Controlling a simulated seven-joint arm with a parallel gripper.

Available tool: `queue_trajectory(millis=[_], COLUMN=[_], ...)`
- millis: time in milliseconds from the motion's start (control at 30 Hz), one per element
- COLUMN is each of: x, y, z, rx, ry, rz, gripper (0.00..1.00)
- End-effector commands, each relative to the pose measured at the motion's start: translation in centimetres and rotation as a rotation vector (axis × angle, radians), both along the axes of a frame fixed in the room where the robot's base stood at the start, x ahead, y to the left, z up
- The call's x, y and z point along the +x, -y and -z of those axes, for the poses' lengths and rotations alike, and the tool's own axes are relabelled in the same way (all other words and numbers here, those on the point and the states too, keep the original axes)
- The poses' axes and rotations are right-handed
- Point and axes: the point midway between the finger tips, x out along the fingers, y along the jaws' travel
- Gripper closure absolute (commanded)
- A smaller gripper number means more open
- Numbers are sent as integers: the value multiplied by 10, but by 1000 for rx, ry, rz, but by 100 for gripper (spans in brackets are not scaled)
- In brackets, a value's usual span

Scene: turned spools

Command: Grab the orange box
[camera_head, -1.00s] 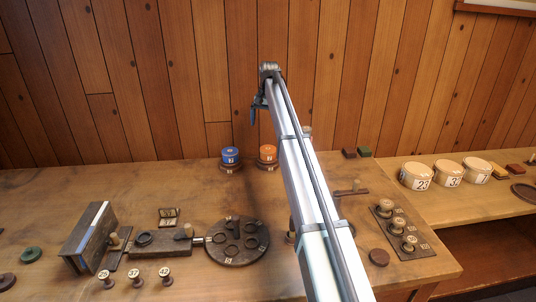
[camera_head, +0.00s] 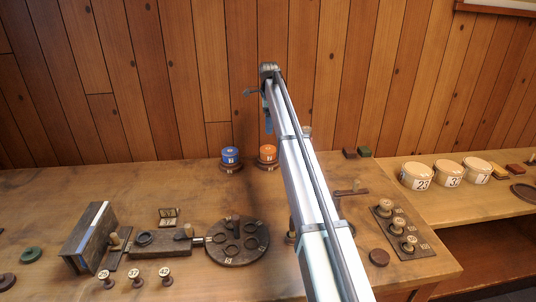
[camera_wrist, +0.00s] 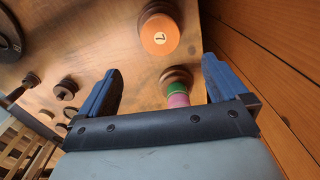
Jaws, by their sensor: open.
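The orange box (camera_head: 267,153) is a small round box with a number label on its front. It stands on a dark round base towards the back of the table, right of a similar blue box (camera_head: 230,155). In the wrist view the orange box (camera_wrist: 159,34) shows at the top, beyond and between the fingertips.
A spool with green and pink bands (camera_wrist: 177,90) stands near the right finger in the wrist view. A dark round plate with holes (camera_head: 238,242) lies in front of the boxes. White numbered tubs (camera_head: 447,173) stand at right. The back left of the table is clear.

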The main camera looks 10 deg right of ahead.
Motion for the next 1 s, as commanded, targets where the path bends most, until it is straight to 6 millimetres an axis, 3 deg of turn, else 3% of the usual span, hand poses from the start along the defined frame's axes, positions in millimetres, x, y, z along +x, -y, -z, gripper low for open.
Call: queue_trajectory(millis=[167, 500, 833, 1000], x=[-1, -1, 0, 1], y=[0, 0, -2, -5], z=[16, 72, 92, 113], rx=[0, 0, 0, 0], ry=[-2, -1, 0, -2], rz=[2, 0, 0, 0], gripper=[0, 0, 0, 0])
